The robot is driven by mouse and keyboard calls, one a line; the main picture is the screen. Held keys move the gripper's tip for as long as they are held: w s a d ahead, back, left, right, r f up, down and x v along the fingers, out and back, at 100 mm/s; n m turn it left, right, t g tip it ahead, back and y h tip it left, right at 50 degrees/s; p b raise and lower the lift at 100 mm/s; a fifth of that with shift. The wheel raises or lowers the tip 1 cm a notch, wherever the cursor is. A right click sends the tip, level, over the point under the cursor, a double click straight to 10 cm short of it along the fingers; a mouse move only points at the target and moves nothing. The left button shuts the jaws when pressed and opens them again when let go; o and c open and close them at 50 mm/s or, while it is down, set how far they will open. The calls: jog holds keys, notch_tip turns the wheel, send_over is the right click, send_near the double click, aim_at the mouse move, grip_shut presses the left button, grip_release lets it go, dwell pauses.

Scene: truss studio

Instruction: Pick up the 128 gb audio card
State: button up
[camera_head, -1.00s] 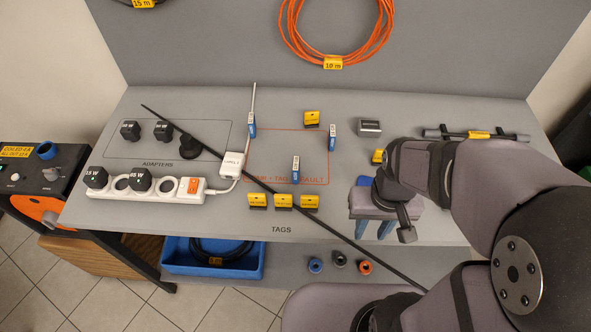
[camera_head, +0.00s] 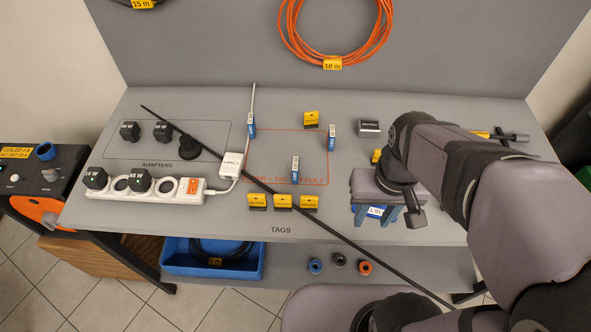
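Three small upright blue cards with white labels stand on the table: one at left (camera_head: 251,125), one in the middle (camera_head: 295,167), one at right (camera_head: 332,131). Their print is too small to read, so I cannot tell which is the 128 gb audio card. My gripper (camera_head: 376,215) is right of and nearer than these cards, pointing down near the front edge. Its two fingers are apart, apparently with nothing held. A blue item with a white label (camera_head: 375,211) shows between and behind the fingers, mostly hidden by my gripper.
Yellow tags (camera_head: 283,201) stand in a front row, with another (camera_head: 311,119) behind. A dark box (camera_head: 369,128) stands behind my gripper. A white power strip (camera_head: 150,187) and adapters (camera_head: 163,130) lie at left. A long black rod (camera_head: 335,228) crosses the view diagonally.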

jog(key=w+a+f+n+t+y+b, duration=0.2)
jog(key=w+a+t+y+b, duration=0.25)
jog(key=w+a, duration=0.8)
jog(key=r+m+t+h+b, duration=0.1)
jog(key=m+t+h+b, duration=0.3)
jog(key=t+b, duration=0.45)
send_over(296, 167)
jog(key=s, duration=0.2)
jog(key=n+h, duration=0.1)
notch_tip(296, 167, down, 7)
jog(key=shift+s+a+f+p, duration=0.1)
jog(key=shift+f+p, duration=0.05)
jog(key=shift+p, duration=0.2)
jog(key=shift+x, duration=3.7)
grip_shut()
